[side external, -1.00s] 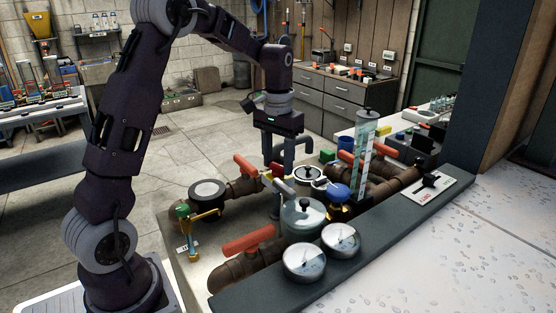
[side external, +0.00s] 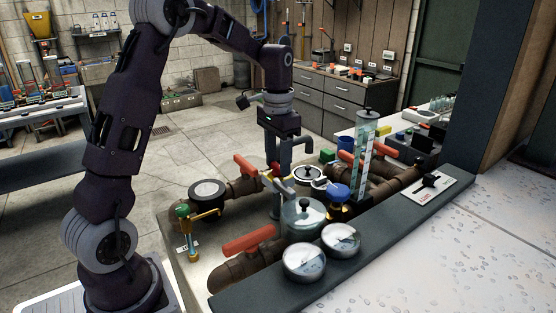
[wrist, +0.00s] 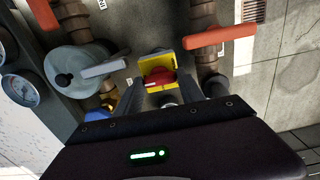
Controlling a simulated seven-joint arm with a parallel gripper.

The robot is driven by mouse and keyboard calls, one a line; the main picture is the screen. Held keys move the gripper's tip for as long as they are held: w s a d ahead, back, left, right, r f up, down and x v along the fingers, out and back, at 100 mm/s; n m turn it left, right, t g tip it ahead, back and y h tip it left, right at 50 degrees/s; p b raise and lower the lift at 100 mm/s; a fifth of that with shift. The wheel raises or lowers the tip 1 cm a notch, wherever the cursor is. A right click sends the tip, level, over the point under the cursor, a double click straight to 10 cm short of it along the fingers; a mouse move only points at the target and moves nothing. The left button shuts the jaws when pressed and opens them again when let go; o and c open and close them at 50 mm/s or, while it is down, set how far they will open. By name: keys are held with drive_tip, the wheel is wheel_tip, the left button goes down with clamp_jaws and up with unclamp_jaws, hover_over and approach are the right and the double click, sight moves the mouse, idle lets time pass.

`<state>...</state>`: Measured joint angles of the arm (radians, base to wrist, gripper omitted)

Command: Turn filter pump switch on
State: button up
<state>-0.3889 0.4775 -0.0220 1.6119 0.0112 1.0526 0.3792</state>
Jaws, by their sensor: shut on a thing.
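A red knob on a yellow plate (wrist: 158,70) shows in the middle of the wrist view, and it looks like a rotary switch. My gripper (wrist: 161,84) is over it, with its fingers on either side of the red knob, shut on it. In the side external view my gripper (side external: 275,163) points down among the pipes. There the fingers and pipework mostly hide the switch, and only a bit of red and yellow shows. I cannot read any on or off marking.
Red-handled valves (side external: 248,239) on brown pipes stand around my gripper. A grey-green domed canister (side external: 304,218), two round gauges (side external: 304,261) and a clear upright tube (side external: 364,150) are close on the right. A black lever on a white plate (side external: 430,186) sits on the dark ledge.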

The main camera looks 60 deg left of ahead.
sight(278, 165)
drive_tip(key=o, duration=1.4)
drive_tip(key=shift+c, duration=0.2)
drive_tip(key=shift+r, duration=0.1)
wheel_tip(278, 165, up, 7)
